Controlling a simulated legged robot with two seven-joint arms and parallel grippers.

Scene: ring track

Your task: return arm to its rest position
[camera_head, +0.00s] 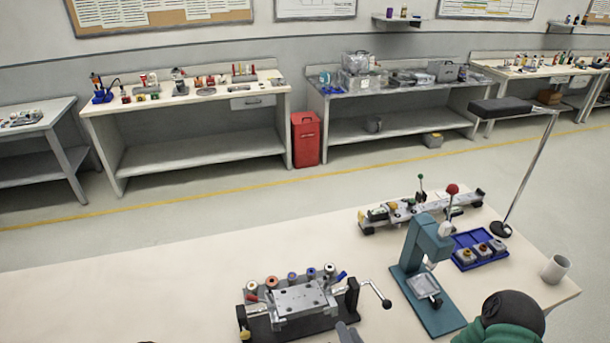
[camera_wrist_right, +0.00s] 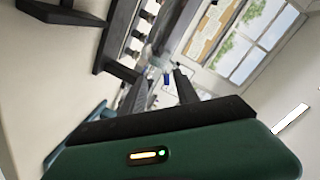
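My right arm, with a green sleeve and black joint (camera_head: 510,318), comes in at the bottom right of the head view. My right gripper (camera_head: 348,333) shows only as a grey tip at the bottom edge, just below the crank fixture. In the right wrist view its two dark fingers (camera_wrist_right: 160,88) stand apart, with no object held between them. A small dark sliver at the bottom edge of the head view, left of centre, may be part of my left gripper; its state is hidden.
The table's left part is clear. A red bin (camera_head: 306,138) stands beyond, between workbenches.

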